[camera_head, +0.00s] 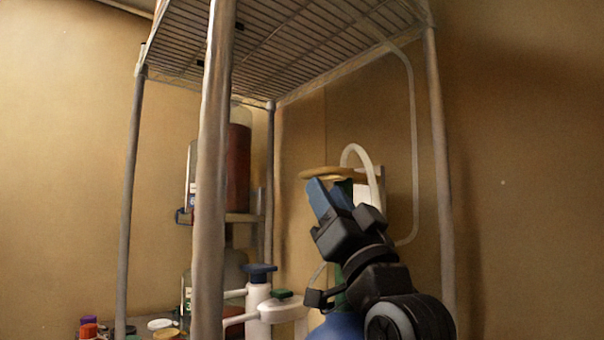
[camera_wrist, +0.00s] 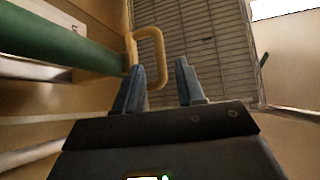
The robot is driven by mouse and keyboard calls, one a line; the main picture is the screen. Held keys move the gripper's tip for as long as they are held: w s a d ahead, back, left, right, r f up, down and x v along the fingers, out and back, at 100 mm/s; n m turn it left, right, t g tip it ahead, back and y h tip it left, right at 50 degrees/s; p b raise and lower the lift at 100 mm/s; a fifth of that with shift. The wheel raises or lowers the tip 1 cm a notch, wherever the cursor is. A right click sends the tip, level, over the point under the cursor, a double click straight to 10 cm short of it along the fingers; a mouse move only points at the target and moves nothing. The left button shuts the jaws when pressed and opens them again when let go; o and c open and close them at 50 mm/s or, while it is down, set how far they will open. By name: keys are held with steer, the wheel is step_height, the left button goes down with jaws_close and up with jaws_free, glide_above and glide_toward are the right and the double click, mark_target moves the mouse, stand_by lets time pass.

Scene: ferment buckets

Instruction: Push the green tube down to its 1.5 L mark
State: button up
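The green tube (camera_head: 341,290) stands upright behind my arm in the head view, mostly hidden by it. In the wrist view the green tube (camera_wrist: 55,45) runs in from the left edge. A tan handle loop (camera_head: 318,172) sits at its top; in the wrist view the loop (camera_wrist: 160,62) shows between and beyond my fingertips. My gripper (camera_head: 330,198) is beside the upper tube, just below the loop, with blue fingers. In the wrist view my gripper (camera_wrist: 160,75) is open, with nothing clearly held. Contact with the loop cannot be told. The 1.5 L mark is not readable.
A metal post (camera_head: 213,180) stands in front at left, under a wire shelf (camera_head: 290,40). A dark red container (camera_head: 238,165) stands behind it. White pump-like fittings with a blue cap (camera_head: 259,270) and a green cap (camera_head: 283,294) stand low, left of my arm. A white hose (camera_head: 360,155) arches behind.

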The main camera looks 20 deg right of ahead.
mark_target(314, 173)
steer(key=p+x, duration=0.1)
steer(key=x, duration=0.5)
steer(key=shift+w+r, duration=0.2)
steer(key=shift+w, duration=0.05)
steer(key=shift+c, duration=0.3)
jaws_close()
